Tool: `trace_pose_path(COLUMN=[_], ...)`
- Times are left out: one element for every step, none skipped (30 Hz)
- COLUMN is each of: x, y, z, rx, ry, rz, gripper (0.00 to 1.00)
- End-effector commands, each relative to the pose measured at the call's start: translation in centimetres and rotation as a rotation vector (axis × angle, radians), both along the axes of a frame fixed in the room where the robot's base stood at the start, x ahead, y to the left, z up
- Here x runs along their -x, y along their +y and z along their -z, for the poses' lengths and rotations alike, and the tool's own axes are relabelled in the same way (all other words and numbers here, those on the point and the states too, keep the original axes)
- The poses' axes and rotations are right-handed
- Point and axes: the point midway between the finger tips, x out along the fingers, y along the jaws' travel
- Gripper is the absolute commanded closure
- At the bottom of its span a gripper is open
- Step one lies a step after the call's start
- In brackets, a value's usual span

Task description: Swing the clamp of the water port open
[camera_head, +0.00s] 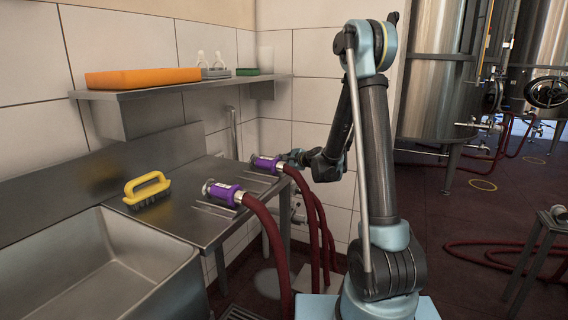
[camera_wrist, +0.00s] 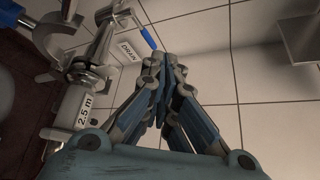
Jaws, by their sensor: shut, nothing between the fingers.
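My gripper (camera_wrist: 166,62) points at the tiled wall in the wrist view, its fingers together with nothing between them. To its left is metal pipework with a fitting (camera_wrist: 85,72) that looks like a clamp; I cannot tell for sure whether it is the water port's clamp, or whether it is open. The fitting is apart from my fingers. A valve with a blue lever (camera_wrist: 143,30) and a label reading DRAIN (camera_wrist: 128,50) are beside it. In the head view my gripper (camera_head: 293,157) is small and partly hidden, close to the wall beyond the counter's right end.
A metal counter (camera_head: 185,215) holds two hose ends with purple collars (camera_head: 222,193) and a yellow-handled brush (camera_head: 147,190). Red hoses (camera_head: 272,240) hang over its right edge beside my arm. A shelf (camera_head: 180,88) is above. A 2.5 m label (camera_wrist: 84,110) is on the pipework.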

Motion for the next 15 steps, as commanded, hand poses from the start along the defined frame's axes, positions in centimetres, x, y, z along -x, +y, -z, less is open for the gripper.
trace_pose_path(x=[0.6,0.9,1.3,1.5,1.8,2.0,2.3,2.5,2.7,2.9,3.0,3.1,3.3,3.4,3.5], y=[0.4,0.6,0.9,1.0,1.1,1.3,1.5,1.6,1.7,1.8,1.9,2.0,2.1,2.1,2.2], z=[-0.1,-0.1,-0.1,-0.1,-0.1,-0.1,-0.1,-0.1,-0.1,0.0,0.0,0.0,0.0,0.0,0.1], rx=[0.0,0.0,-0.001,0.0,0.0,0.0,0.0,0.001,0.0,0.0,0.0,-0.001,-0.001,-0.001,-0.001], ry=[-0.001,-0.001,-0.001,0.0,0.0,-0.001,0.0,-0.001,0.0,-0.001,-0.001,0.0,0.0,0.0,-0.001], rz=[-0.004,-0.004,-0.004,-0.005,-0.005,-0.005,-0.006,-0.006,-0.006,-0.006,-0.006,-0.005,-0.005,-0.005,-0.007], gripper=[1.0,1.0,1.0,1.0,1.0,1.0,1.0,1.0,1.0,1.0,1.0,1.0,1.0,1.0,1.0])
